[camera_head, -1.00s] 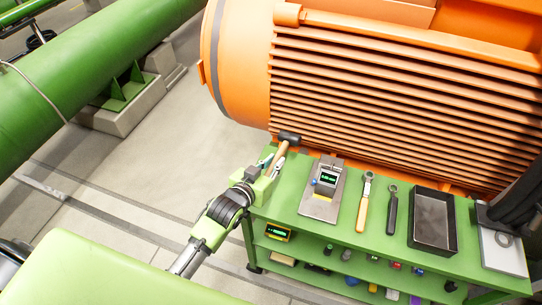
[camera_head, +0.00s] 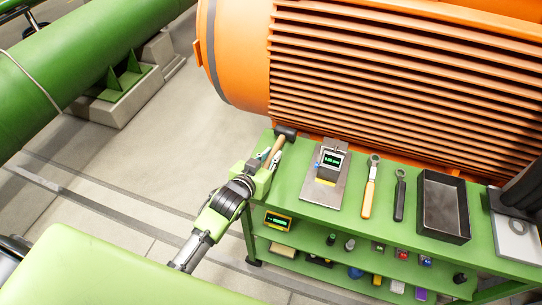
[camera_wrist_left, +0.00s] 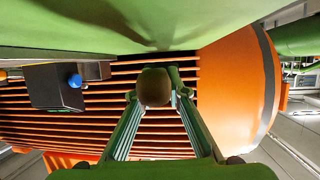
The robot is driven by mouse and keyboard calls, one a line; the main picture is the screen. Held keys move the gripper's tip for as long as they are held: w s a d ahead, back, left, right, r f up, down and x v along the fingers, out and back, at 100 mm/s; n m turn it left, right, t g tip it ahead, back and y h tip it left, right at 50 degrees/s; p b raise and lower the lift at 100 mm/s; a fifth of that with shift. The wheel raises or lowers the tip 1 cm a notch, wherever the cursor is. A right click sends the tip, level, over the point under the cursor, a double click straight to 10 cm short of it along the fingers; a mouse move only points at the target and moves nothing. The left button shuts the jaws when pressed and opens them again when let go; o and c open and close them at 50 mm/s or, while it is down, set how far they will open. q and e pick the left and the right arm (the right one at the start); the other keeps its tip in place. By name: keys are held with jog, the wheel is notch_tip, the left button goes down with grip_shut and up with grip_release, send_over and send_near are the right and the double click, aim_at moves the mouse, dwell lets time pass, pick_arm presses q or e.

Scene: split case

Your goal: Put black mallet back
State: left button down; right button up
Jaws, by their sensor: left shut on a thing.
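The black mallet has a black head (camera_head: 286,131) and a light wooden handle (camera_head: 275,152). It is at the back left corner of the green cart top (camera_head: 300,203), with its head toward the orange motor. I cannot tell whether it touches the top. My left gripper (camera_head: 269,161) is shut on the handle from the front left. In the left wrist view, the brown round handle end (camera_wrist_left: 154,87) sits between the fingertips of my left gripper (camera_wrist_left: 155,95); the head is hidden there. My right gripper is not in view.
Right of the mallet lie a metal plate with a gauge (camera_head: 326,172), an orange-handled wrench (camera_head: 370,187), a dark-handled wrench (camera_head: 399,196) and a black tray (camera_head: 443,236). The ribbed orange motor (camera_head: 400,80) stands close behind. A lower shelf (camera_head: 300,244) holds small items.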

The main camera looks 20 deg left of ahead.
pick_arm(q)
jog(key=shift+f, duration=0.15)
jog(key=shift+f+b, duration=0.3)
jog(key=shift+f, duration=0.1)
dwell(0.4)
jog(key=shift+f+b, duration=0.45)
jog(key=shift+f, duration=0.3)
jog(key=c, duration=1.9)
grip_release()
jog(key=o, duration=0.5)
jog(key=shift+f, duration=0.1)
jog(key=shift+s, duration=0.1)
